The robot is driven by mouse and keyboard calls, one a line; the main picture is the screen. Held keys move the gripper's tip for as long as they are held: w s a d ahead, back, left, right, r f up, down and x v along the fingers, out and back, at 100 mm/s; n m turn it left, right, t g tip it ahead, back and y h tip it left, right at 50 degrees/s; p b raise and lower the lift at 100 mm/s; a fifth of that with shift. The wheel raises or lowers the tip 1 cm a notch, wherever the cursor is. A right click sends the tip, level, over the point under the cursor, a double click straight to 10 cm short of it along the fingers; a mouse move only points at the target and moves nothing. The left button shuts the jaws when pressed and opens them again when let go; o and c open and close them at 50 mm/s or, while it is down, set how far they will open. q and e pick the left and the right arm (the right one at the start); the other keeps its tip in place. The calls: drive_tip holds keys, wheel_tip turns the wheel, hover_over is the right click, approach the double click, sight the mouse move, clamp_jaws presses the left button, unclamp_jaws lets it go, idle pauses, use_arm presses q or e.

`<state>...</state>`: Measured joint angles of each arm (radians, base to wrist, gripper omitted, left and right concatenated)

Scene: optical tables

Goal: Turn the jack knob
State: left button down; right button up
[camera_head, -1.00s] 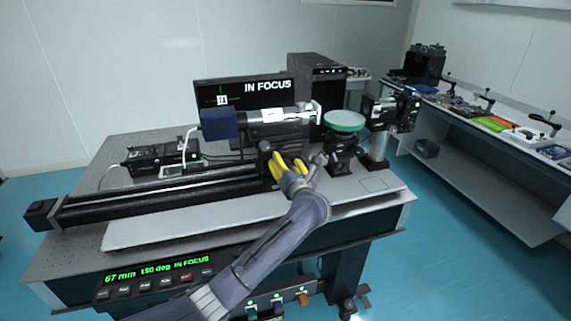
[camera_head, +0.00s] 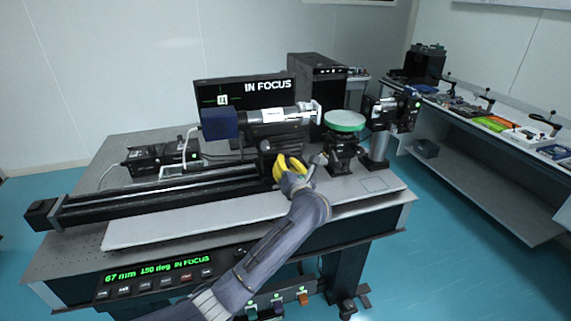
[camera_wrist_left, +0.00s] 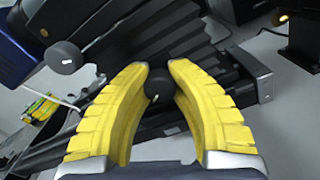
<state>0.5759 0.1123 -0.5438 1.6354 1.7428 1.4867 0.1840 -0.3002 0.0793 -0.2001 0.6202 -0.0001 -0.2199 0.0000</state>
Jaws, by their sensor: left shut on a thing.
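My left gripper (camera_wrist_left: 158,74) has yellow ribbed fingers, and its tips are closed around a small round black knob (camera_wrist_left: 157,86) in the left wrist view. The knob sits on the front of a black mount on the long rail (camera_head: 160,194). In the head view the left gripper (camera_head: 281,164) is at the mount's front, and its fingers hide the knob. A second round black knob (camera_wrist_left: 63,57) shows up and left of the fingers in the wrist view, clear of them. My right gripper is not in view.
A camera with a blue housing (camera_head: 219,124) and a long barrel sits above the mount. A green-rimmed disc (camera_head: 344,120) on a black stand is close to the right of my gripper. A monitor (camera_head: 245,92) reads "IN FOCUS". The front panel (camera_head: 157,277) reads 67 mm.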

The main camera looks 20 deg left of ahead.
use_arm(q)
drive_tip(key=shift+r+n, duration=0.2)
drive_tip(key=shift+n, duration=0.3)
drive_tip(key=c, duration=1.1)
unclamp_jaws()
drive_tip(key=shift+o, duration=0.2)
drive_tip(key=v, duration=1.2)
drive_tip(key=shift+o, duration=0.2)
drive_tip(key=shift+f, duration=0.1)
